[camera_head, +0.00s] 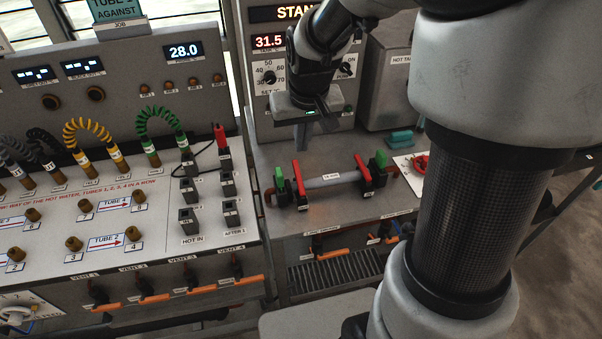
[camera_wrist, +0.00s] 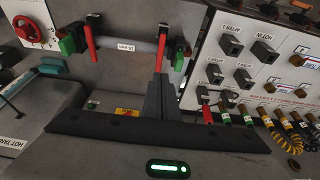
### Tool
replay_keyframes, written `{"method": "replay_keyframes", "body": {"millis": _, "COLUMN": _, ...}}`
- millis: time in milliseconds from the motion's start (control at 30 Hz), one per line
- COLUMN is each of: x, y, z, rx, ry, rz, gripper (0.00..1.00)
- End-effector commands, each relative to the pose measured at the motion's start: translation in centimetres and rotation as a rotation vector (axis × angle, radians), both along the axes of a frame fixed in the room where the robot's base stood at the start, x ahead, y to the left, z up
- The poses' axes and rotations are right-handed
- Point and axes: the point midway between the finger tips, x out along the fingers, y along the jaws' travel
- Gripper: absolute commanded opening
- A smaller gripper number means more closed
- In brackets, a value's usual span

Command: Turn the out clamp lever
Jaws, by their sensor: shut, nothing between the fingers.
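Two clamps with red levers hold the ends of a grey tube on the bench. In the head view the left red lever (camera_head: 300,184) and the right red lever (camera_head: 363,169) stand up; I cannot read which is the out one. Green pieces (camera_head: 381,159) sit beside them. My gripper (camera_head: 302,148) is shut and empty, pointing down behind the tube (camera_head: 332,179), closer to the left clamp. In the wrist view its fingertips (camera_wrist: 160,78) overlap the lower end of one red lever (camera_wrist: 161,52); contact cannot be told. The other lever (camera_wrist: 89,42) is clear of them.
A control panel (camera_head: 110,230) with knobs, black sockets and coiled hoses stands left. A red handwheel (camera_head: 421,164) and a teal block (camera_head: 400,138) are right of the clamps. A display cabinet (camera_head: 285,75) stands behind. Orange-handled levers (camera_head: 330,254) line the bench front.

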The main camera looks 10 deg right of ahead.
Motion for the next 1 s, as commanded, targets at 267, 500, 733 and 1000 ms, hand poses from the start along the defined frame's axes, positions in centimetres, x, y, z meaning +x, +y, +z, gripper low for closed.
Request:
{"method": "replay_keyframes", "body": {"millis": 267, "x": -0.8, "y": -0.2, "z": 0.5, "rx": 0.007, "ry": -0.137, "rz": -0.005, "gripper": 0.00}}
{"method": "replay_keyframes", "body": {"millis": 500, "x": 0.8, "y": -0.2, "z": -3.3, "rx": 0.006, "ry": -0.129, "rz": -0.006, "gripper": 0.00}}
{"method": "replay_keyframes", "body": {"millis": 733, "x": 3.0, "y": -0.2, "z": -7.7, "rx": 0.006, "ry": -0.130, "rz": -0.006, "gripper": 0.00}}
{"method": "replay_keyframes", "body": {"millis": 1000, "x": 4.4, "y": -0.2, "z": -11.1, "rx": 0.007, "ry": -0.133, "rz": -0.005, "gripper": 0.00}}
